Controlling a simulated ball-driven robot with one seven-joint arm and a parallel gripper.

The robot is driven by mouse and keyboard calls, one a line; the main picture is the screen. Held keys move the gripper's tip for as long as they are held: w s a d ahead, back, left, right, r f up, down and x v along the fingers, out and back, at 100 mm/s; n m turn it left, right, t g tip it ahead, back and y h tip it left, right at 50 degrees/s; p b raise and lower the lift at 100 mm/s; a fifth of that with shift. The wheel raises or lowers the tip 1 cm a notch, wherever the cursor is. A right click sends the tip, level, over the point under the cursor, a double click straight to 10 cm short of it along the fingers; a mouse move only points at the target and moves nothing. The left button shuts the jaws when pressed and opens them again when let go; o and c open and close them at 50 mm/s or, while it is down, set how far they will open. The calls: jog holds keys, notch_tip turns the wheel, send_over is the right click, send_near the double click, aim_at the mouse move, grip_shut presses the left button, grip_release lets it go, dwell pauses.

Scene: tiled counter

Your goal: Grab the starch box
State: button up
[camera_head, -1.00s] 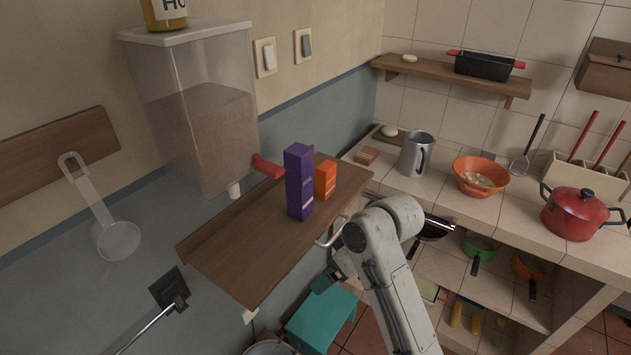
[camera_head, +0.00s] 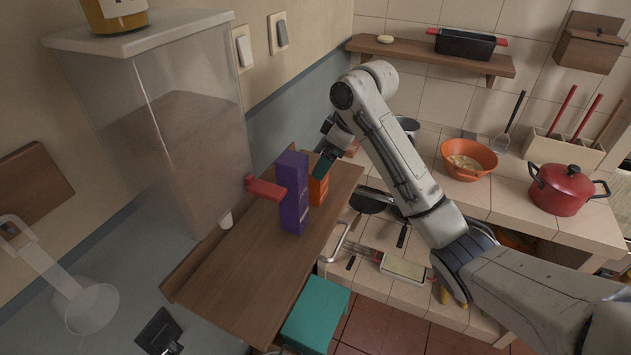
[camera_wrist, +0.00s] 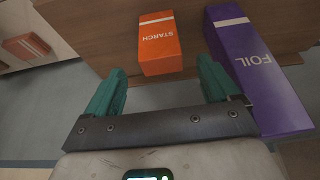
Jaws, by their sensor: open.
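The orange starch box (camera_head: 318,190) stands on the wooden wall shelf, partly hidden behind the purple foil box in the head view. In the wrist view the starch box (camera_wrist: 160,46) lies ahead of the fingertips, with its "STARCH" label readable. My gripper (camera_head: 324,163), with teal fingers, is above and close to the starch box. In the wrist view my gripper (camera_wrist: 160,80) is open and empty, with the box roughly centred between and just beyond its two fingers. I cannot tell the exact gap to the box.
The purple foil box (camera_head: 292,195) stands right beside the starch box, and in the wrist view the foil box (camera_wrist: 258,72) is close to the right finger. A clear dispenser (camera_head: 150,130) with a red lever (camera_head: 266,189) is left of them. The shelf's near part (camera_head: 235,285) is bare.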

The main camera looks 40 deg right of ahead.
aim_at(318, 184)
jog(key=shift+p+x, duration=0.9)
jog(key=shift+x, duration=2.7)
jog(key=shift+s, duration=0.1)
jog(key=c, duration=1.1)
jog(key=shift+r, duration=0.1)
jog(key=shift+c, duration=0.2)
